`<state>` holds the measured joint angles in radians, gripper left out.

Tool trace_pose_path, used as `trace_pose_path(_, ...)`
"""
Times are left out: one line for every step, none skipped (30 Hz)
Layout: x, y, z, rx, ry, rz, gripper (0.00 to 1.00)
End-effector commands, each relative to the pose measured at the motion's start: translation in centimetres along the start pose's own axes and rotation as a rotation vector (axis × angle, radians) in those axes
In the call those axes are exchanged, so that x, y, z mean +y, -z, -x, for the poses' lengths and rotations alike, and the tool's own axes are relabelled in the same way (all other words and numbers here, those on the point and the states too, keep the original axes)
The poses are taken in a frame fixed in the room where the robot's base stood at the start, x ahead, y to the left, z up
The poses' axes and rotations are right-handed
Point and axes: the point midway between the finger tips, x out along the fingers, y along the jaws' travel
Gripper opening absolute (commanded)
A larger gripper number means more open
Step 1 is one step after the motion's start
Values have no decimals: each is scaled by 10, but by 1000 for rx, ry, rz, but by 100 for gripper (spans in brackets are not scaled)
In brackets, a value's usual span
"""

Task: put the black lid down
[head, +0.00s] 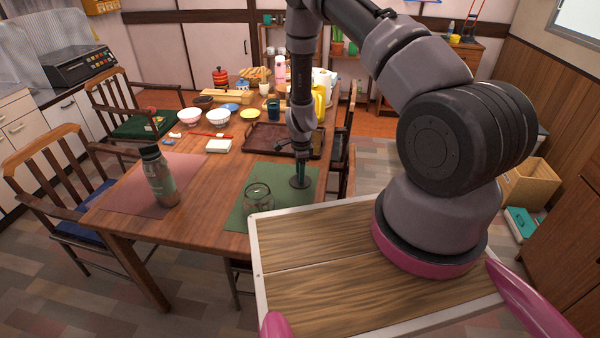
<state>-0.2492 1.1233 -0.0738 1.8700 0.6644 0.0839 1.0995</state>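The black lid (299,183) shows as a small dark disc over the green mat (240,215), near its right side. My gripper (300,174) points straight down at the lid, and its tips reach the lid's top. The fingers are too small and dark to show whether they are closed on it. I cannot tell whether the lid rests on the mat or hangs just above it. A clear glass jar (257,197) with an open top stands on the mat, left of and nearer than the lid.
A bottle with a dark cap (160,178) stands on a pink mat (130,186) at left. Behind my gripper lies a dark brown tray (262,141). Bowls, cups and a yellow pitcher (319,100) crowd the table's far part. Chairs flank the table.

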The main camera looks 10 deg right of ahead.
Motion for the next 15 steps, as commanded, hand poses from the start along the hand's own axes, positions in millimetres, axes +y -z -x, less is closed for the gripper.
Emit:
trace_pose_path(1,0,-1,0,-3,0,57)
trace_pose_path(1,0,-1,0,-3,0,57)
trace_pose_path(1,0,0,0,-3,0,57)
trace_pose_path(1,0,1,0,-2,0,57)
trace_pose_path(1,0,2,0,-2,0,57)
trace_pose_path(0,0,6,0,-1,1,57)
trace_pose_path(0,0,9,0,0,1,57)
trace_pose_path(0,0,13,1,0,1,57)
trace_pose_path(0,-1,20,0,0,2,57)
trace_pose_path(0,-1,26,0,1,2,57)
trace_pose_path(0,-1,32,0,1,2,57)
trace_pose_path(-1,-1,41,0,2,2,57)
trace_pose_path(-1,-1,47,0,1,2,57)
trace_pose_path(-1,-1,55,0,2,2,57)
trace_pose_path(-1,-1,64,0,2,2,57)
